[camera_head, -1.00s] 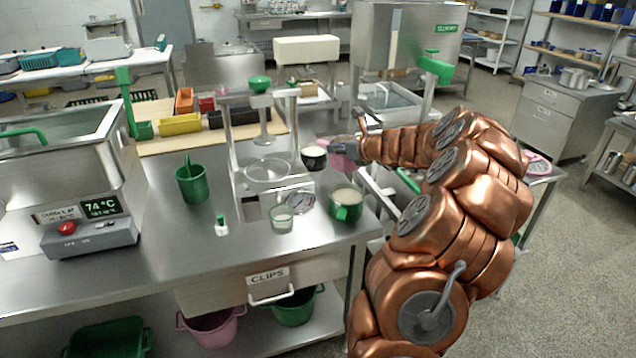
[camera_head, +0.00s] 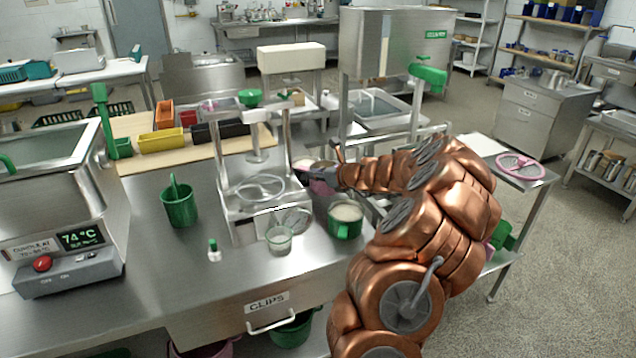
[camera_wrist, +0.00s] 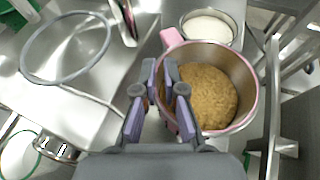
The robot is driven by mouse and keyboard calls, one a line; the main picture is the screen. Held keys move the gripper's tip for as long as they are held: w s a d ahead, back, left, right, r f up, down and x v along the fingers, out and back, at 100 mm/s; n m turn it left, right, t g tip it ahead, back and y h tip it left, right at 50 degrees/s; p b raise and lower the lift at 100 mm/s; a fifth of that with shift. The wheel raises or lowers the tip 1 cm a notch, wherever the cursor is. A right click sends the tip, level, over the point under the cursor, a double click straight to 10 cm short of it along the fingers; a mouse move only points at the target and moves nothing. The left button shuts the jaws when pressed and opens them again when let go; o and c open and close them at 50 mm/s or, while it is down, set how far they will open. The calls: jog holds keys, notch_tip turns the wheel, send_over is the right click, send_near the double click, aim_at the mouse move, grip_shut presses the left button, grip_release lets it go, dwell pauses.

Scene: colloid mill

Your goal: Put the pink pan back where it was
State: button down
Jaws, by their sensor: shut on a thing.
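The pink pan (camera_wrist: 247,118) fills the right middle of the wrist view. It has a pink outer wall and rim, a metal inside, and a grainy brown mass in it. My gripper (camera_wrist: 172,88) is shut on the pan's near left wall, with the pink handle stub just beyond the fingers. In the head view only a small pink part of the pan (camera_head: 320,187) shows beside my gripper (camera_head: 328,174), right of the steel mill stand (camera_head: 244,222). The pan's underside is hidden, so I cannot tell whether it touches anything.
A bowl with white contents (camera_wrist: 207,27) is close beyond the pan. A side table (camera_head: 485,150) at right bears a pink ring-shaped item (camera_head: 520,166).

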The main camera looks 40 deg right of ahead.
aim_at(321, 184)
jog(key=shift+d+f, duration=0.1)
jog(key=shift+f, duration=1.3)
jog(key=shift+f, duration=0.5)
jog(key=c, duration=1.2)
grip_release()
jog(key=shift+c, duration=0.2)
jog(key=shift+r, duration=0.1)
jog(key=shift+s+r, duration=0.1)
jog(key=shift+r, duration=0.45)
jog(key=v, duration=1.2)
jog(key=shift+b, duration=0.3)
